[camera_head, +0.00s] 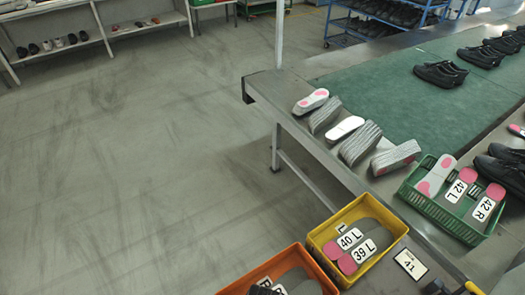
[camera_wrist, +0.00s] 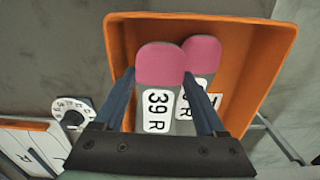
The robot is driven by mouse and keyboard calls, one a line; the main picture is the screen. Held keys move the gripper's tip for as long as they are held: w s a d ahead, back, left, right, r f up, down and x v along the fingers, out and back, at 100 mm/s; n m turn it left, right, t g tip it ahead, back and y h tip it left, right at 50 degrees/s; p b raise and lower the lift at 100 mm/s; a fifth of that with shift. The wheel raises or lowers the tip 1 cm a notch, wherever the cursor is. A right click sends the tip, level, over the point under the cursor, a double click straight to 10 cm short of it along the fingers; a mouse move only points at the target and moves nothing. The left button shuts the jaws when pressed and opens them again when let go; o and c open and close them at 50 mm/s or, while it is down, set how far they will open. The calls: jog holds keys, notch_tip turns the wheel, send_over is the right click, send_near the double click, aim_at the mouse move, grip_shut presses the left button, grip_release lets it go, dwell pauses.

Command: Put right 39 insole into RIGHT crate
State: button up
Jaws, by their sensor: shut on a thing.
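The right 39 insole (camera_wrist: 165,66), with a pink heel and a white "39 R" label, lies between the two blue fingers of my gripper (camera_wrist: 158,76) in the wrist view. My gripper is shut on it. The insole is over or inside the orange crate (camera_wrist: 262,72); its exact height above the crate floor cannot be told. A second pink-heeled insole (camera_wrist: 203,54) lies beside it, its label partly hidden by a finger. In the head view the orange crate (camera_head: 296,251) is at the bottom edge, partly cut off.
A yellow crate (camera_head: 322,259) with 40 L and 39 L insoles stands right of the orange one. A green crate (camera_head: 435,218) holds 42 L and 42 R insoles. Grey insole stacks (camera_head: 358,145) and black shoes (camera_head: 440,73) are on the bench. The floor at left is clear.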

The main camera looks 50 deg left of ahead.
jog(key=shift+f, duration=0.15)
jog(key=shift+f+b, duration=0.35)
jog(key=shift+f, duration=0.15)
jog(key=o, duration=1.1)
jog(key=shift+c, duration=0.2)
jog(key=shift+r, duration=0.1)
